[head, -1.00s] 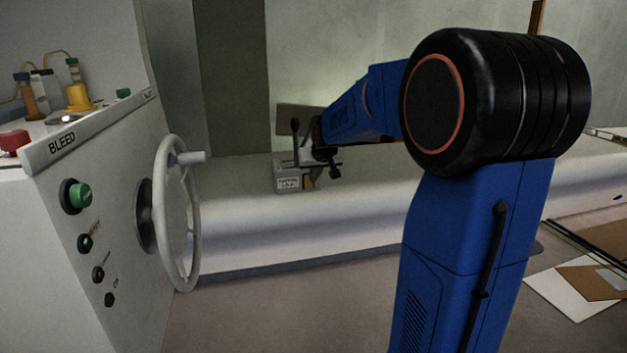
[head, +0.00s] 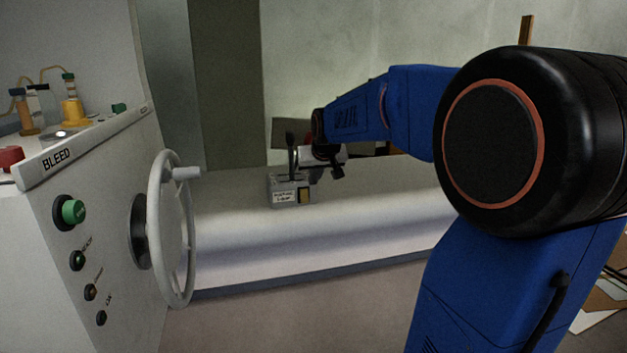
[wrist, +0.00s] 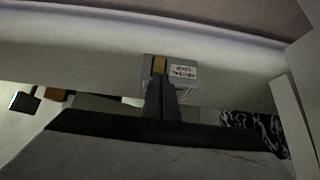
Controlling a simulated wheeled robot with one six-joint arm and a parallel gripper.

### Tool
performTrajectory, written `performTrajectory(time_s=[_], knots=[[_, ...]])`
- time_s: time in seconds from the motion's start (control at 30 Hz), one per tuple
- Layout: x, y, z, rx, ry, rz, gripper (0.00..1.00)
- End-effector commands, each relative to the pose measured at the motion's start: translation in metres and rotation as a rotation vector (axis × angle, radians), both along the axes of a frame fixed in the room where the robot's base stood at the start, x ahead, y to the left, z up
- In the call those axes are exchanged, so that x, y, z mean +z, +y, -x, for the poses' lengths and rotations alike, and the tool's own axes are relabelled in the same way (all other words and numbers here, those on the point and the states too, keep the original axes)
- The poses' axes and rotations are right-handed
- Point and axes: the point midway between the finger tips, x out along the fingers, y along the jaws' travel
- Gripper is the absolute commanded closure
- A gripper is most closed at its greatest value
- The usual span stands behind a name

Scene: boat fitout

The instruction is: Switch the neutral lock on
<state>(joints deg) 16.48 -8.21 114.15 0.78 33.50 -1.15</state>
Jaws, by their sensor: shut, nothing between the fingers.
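A small grey box (head: 290,196) with a white label sits on the white ledge (head: 390,198). The label's print is blurred. A yellow-amber switch (head: 304,195) is on its front, right of the label, and a dark upright lever (head: 293,155) stands at its top. In the wrist view the box (wrist: 192,85) appears upside down, with the amber switch (wrist: 159,65) left of the label. My gripper (wrist: 160,82) is shut and empty, its fingertips just beside the switch in that view. I cannot tell whether they touch it.
A white console (head: 115,180) marked BLEED stands at the left, with a grey handwheel (head: 172,228), a green button (head: 74,212) and a red button (head: 10,157). The ledge right of the box looks clear. A wall is behind.

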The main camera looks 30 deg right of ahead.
Motion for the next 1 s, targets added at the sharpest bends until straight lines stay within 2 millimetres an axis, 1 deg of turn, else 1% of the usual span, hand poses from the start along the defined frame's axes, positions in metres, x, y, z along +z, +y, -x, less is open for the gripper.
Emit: performTrajectory(time_s=[0.13,0.33,0.47,0.67,1.0], knots=[[-0.01,-0.001,0.003,0.0,-0.005,0.001,1.0],[-0.01,0.0,0.003,0.0,-0.005,0.001,1.0],[-0.013,-0.001,0.001,0.0,-0.004,0.001,1.0],[-0.032,-0.005,-0.014,0.0,-0.001,0.0,1.0],[-0.076,-0.016,-0.051,0.0,-0.002,0.001,1.0]])
